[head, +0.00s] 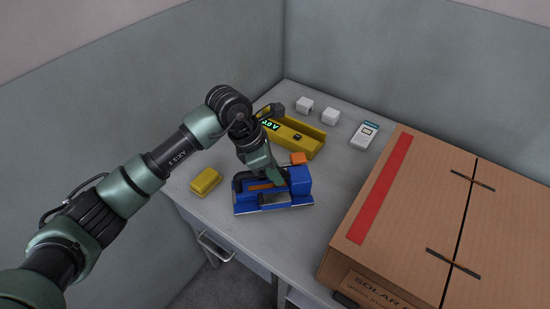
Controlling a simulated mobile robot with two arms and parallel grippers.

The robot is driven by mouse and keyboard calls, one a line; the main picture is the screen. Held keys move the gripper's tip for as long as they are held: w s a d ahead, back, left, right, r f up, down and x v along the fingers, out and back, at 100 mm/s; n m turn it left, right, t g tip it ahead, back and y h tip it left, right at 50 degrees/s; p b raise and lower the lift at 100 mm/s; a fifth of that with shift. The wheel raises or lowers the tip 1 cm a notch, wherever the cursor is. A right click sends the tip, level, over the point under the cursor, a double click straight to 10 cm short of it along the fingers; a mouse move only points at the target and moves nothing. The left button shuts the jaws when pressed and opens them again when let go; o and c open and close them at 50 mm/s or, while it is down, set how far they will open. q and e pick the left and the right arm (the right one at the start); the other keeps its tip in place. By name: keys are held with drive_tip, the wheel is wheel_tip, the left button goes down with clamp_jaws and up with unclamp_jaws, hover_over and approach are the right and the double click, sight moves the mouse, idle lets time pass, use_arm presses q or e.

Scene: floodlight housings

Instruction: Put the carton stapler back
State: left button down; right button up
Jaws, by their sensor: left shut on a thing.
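A blue tool with a bright metal base edge, which looks like the carton stapler (299,178), is at the front part of the grey table. My left gripper (268,178) comes down on it from above and is shut on it; the fingertips are partly hidden by the wrist and the tool. I cannot tell whether the tool rests on the table or is slightly raised. My right gripper is not in view.
A large cardboard carton (440,200) with a red stripe fills the right side. A yellow block (206,181) lies left of the tool, a small orange block (298,158) behind it. Two white blocks (330,116) and a handheld device (365,134) stand farther back. Walls close the back and left.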

sight(274, 186)
use_arm(q)
drive_tip(key=shift+d+f+p, duration=0.1)
drive_tip(key=shift+f+p, duration=0.25)
drive_tip(key=shift+f, duration=1.7)
drive_tip(key=c, duration=1.3)
unclamp_jaws()
drive_tip(key=shift+f, duration=0.2)
drive_tip(key=shift+s, duration=0.1)
drive_tip(key=shift+r, duration=0.2)
drive_tip(key=shift+a+r, duration=0.25)
drive_tip(key=b+v, duration=0.1)
drive_tip(key=v, duration=1)
drive_tip(key=shift+r+b, duration=0.1)
drive_tip(key=shift+b, duration=0.3)
